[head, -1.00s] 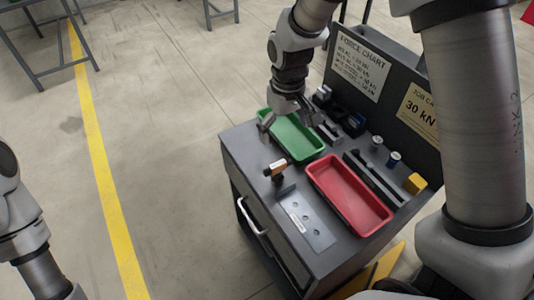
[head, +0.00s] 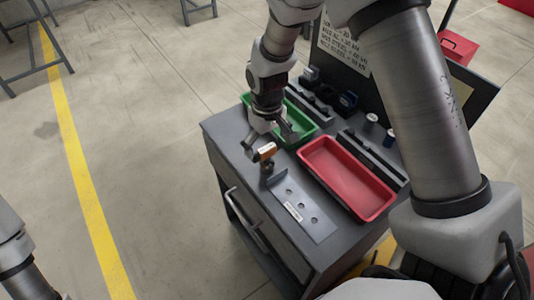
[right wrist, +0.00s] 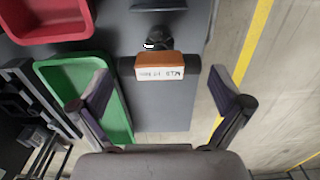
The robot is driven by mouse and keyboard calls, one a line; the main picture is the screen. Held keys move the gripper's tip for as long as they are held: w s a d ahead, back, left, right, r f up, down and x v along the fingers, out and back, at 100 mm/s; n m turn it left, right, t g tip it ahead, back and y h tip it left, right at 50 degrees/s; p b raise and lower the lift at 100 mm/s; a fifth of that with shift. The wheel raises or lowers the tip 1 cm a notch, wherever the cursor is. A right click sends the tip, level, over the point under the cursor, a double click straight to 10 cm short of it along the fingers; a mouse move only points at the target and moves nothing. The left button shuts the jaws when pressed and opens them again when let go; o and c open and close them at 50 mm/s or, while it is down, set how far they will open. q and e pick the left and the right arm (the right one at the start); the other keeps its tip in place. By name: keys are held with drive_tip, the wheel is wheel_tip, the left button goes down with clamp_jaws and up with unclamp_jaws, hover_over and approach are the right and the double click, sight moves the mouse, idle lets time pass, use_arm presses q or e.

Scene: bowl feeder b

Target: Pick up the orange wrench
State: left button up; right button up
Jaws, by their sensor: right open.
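The orange wrench (head: 266,152) is a small tool with an orange block and dark ends, raised on a dark stand near the cabinet top's left edge. In the right wrist view its orange block (right wrist: 158,66) bears a white printed label. My right gripper (head: 268,139) is open and empty, just behind the wrench in the head view. In the right wrist view the open fingers (right wrist: 163,92) lie on either side of the wrench's line, with the block slightly ahead, between and apart from them. My left arm shows at the lower left; its gripper is out of view.
A green tray (head: 303,136) is close beside my right gripper, and a red tray (head: 345,178) stands to its right. A grey plate with holes (head: 312,228) lies in front. Dark blocks and cylinders line the back, below an upright board.

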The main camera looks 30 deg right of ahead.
wheel_tip(320, 180, down, 2)
drive_tip(key=shift+w+f, duration=0.1)
drive_tip(key=c, duration=1.2)
drive_tip(key=shift+r, duration=0.2)
